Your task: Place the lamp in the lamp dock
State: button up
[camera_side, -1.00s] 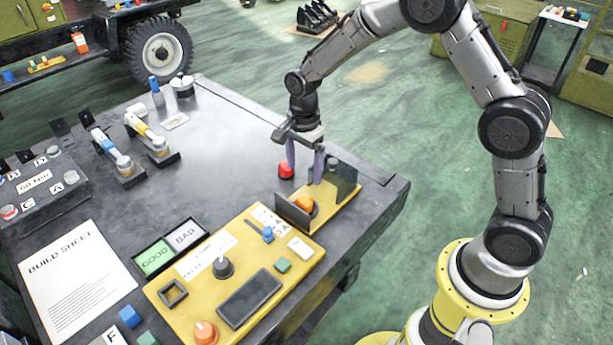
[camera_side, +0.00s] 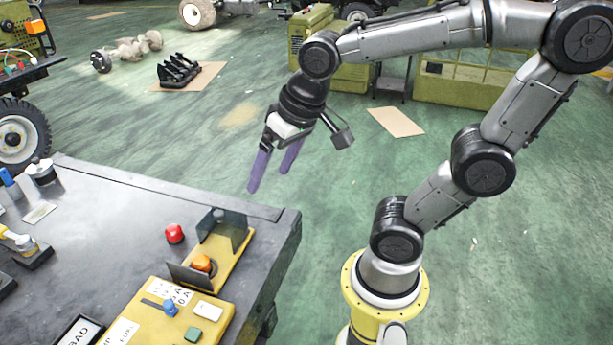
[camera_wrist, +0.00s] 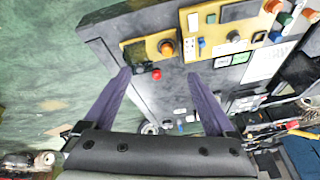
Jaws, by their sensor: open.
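An orange dome (camera_side: 202,264), which looks like the lamp, sits on a small yellow plate (camera_side: 233,262) near the table corner. It stands between dark upright plates, and this fixture looks like the lamp dock. In the wrist view the orange dome (camera_wrist: 166,47) shows with a dark ring around it; whether it is fully seated I cannot tell. My gripper (camera_side: 269,181) is open and empty, raised above and beyond the table edge, clear of the dome. Its two purple fingers are spread in the wrist view (camera_wrist: 158,74).
A red dome (camera_side: 174,233) stands on the table beside the fixture. A yellow panel (camera_side: 150,318) with a blue slider, green block and white block lies in front. Dark upright plates (camera_side: 187,278) flank the dome. Open green floor surrounds the table.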

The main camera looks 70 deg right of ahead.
jog(key=s+n+t, duration=0.1)
jog(key=s+n, duration=0.2)
jog(key=s, duration=0.3)
jog(key=shift+f+n, duration=0.2)
jog(key=shift+n, duration=0.2)
jog(key=shift+s+d, duration=0.1)
dwell(0.5)
